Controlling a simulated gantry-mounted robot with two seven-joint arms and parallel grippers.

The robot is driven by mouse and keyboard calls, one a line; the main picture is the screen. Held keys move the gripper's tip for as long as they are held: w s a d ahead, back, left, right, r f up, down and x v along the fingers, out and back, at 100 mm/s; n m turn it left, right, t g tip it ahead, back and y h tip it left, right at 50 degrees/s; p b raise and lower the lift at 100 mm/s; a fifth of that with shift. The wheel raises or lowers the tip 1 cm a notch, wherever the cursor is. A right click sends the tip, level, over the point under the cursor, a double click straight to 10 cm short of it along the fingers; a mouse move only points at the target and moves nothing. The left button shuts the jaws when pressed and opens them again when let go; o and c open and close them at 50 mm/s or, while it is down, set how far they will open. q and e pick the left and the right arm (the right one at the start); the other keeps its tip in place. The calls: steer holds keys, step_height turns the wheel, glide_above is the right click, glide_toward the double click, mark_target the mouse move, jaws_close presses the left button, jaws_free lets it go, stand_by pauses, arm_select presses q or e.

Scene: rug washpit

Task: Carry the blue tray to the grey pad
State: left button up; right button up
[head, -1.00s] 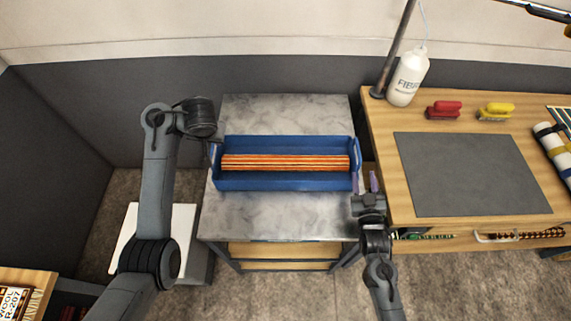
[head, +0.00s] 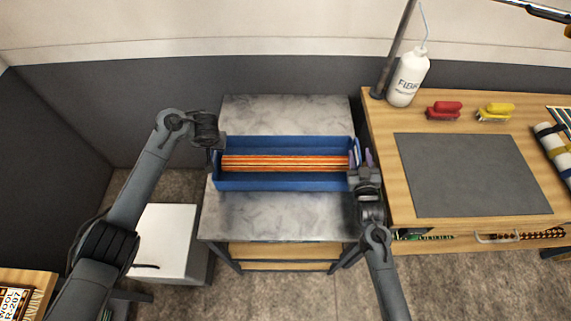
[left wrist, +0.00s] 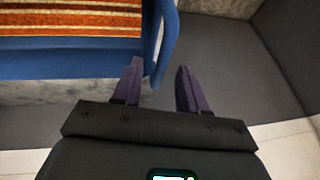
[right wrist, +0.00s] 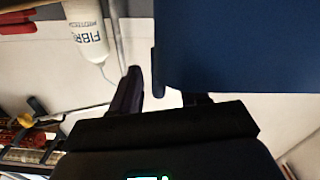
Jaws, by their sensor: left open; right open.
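The blue tray (head: 285,184) sits level on a grey marbled table and holds a rolled orange-striped rug (head: 285,163). My left gripper (head: 212,156) is open at the tray's left end. In the left wrist view, the tray's blue end handle (left wrist: 165,40) reaches down between the open fingers (left wrist: 160,86), closer to the left finger. My right gripper (head: 362,160) is open at the tray's right end. In the right wrist view, the blue tray (right wrist: 240,45) hides most of one finger; the other finger shows clear. The grey pad (head: 472,173) lies bare on the wooden bench to the right.
The wooden bench (head: 385,145) stands just right of the marbled table (head: 285,215). A white bottle (head: 407,80), a red brush (head: 444,110) and a yellow brush (head: 495,112) stand behind the pad. A lamp pole (head: 393,50) rises at the bench's back left.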

arm_select(q)
steer(key=shift+x, duration=1.15)
arm_select(e)
steer(key=shift+w, duration=1.15)
steer(key=shift+c, duration=0.2)
arm_select(q)
jaws_close()
arm_select(e)
jaws_close()
arm_select(q)
steer(key=shift+r, duration=0.2)
arm_select(e)
steer(key=shift+r, duration=0.2)
